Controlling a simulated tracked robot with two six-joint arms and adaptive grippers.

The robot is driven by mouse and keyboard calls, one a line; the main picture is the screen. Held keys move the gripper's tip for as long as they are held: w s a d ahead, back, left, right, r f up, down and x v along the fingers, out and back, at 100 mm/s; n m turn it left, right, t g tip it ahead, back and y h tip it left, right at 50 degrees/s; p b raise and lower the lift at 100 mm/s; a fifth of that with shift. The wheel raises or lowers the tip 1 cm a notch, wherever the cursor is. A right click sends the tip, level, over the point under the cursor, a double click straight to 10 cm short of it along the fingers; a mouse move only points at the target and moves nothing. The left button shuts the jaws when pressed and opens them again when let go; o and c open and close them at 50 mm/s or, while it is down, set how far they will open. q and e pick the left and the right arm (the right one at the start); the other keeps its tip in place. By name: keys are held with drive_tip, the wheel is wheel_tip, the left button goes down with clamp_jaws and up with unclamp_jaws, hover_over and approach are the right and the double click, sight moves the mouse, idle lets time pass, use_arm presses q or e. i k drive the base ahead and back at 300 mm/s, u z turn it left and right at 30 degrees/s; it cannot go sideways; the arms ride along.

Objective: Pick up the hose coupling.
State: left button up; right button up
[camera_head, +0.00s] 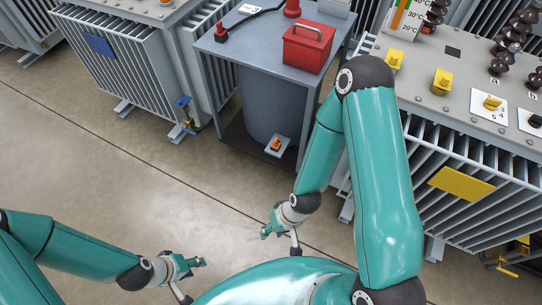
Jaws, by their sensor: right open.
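A black hose (258,15) lies on the grey workbench (234,50). A red fitting (221,34), which looks like the hose coupling, sits at its left end near the bench's left edge. A second red piece (292,9) stands at the hose's other end. My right gripper (280,243) is open and empty over the floor, well below the bench in the picture and apart from the fitting. My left gripper (195,280) is over the floor at the lower left, far from the bench.
A red toolbox (308,47) stands on the bench, right of the hose. A grey drum (268,105) stands under the bench. Finned transformers stand left (130,75) and right (460,150). My raised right arm covers part of the right one. The floor (150,180) between is clear.

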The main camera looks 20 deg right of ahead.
sight(276, 145)
drive_tip(key=z, duration=0.2)
drive_tip(key=i, duration=0.85)
drive_tip(key=u, duration=0.1)
